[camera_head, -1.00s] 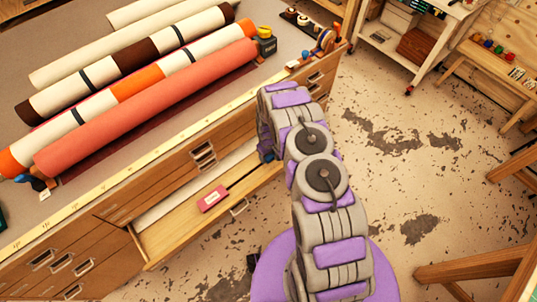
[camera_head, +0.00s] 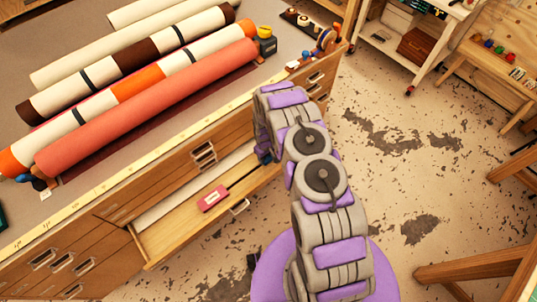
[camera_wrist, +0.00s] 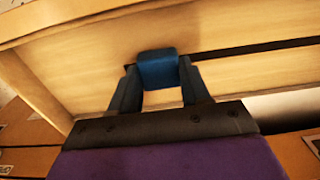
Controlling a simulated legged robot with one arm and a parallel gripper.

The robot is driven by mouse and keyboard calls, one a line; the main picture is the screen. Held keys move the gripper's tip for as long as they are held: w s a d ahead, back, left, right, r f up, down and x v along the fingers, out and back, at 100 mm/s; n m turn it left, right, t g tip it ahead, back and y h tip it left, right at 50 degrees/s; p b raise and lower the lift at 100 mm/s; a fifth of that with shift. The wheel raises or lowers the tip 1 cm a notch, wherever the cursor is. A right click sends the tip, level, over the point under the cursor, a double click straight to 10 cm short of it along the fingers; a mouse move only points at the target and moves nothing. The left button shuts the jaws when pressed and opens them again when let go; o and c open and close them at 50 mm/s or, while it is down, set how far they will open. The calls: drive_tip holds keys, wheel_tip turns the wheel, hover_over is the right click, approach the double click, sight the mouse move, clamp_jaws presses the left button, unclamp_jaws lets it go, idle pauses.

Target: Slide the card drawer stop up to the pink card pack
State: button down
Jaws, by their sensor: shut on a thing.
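The pink card pack (camera_head: 212,198) lies in the open wooden drawer (camera_head: 165,241), left of my arm in the head view. The blue card drawer stop (camera_wrist: 158,69) is between my gripper's two fingertips (camera_wrist: 158,75) in the wrist view, and the gripper is shut on it. A dark slot (camera_wrist: 255,47) runs along the drawer floor to the right of the stop. In the head view my gripper (camera_head: 265,157) is at the drawer's right end, apart from the pack and mostly hidden by my arm. The pack is not in the wrist view.
The worktop above the drawers holds several long rolls, including a coral one (camera_head: 150,108). A small dark tape holder (camera_head: 266,42) stands near their right end. Closed drawers (camera_head: 60,265) are at lower left. The floor right of my arm is clear up to wooden legs.

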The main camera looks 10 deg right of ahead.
drive_tip(key=s+a, duration=0.2)
drive_tip(key=a, duration=0.2)
drive_tip(key=s+a, duration=0.2)
drive_tip(key=a, duration=0.3)
drive_tip(key=s+a+p, duration=0.1)
drive_tip(key=s+a, duration=0.2)
drive_tip(key=a, duration=0.2)
drive_tip(key=c, duration=0.5)
unclamp_jaws()
wheel_tip(320, 180, up, 17)
drive_tip(key=shift+r+p, duration=0.15)
drive_tip(key=shift+p, duration=1.1)
drive_tip(key=shift+c, duration=0.5)
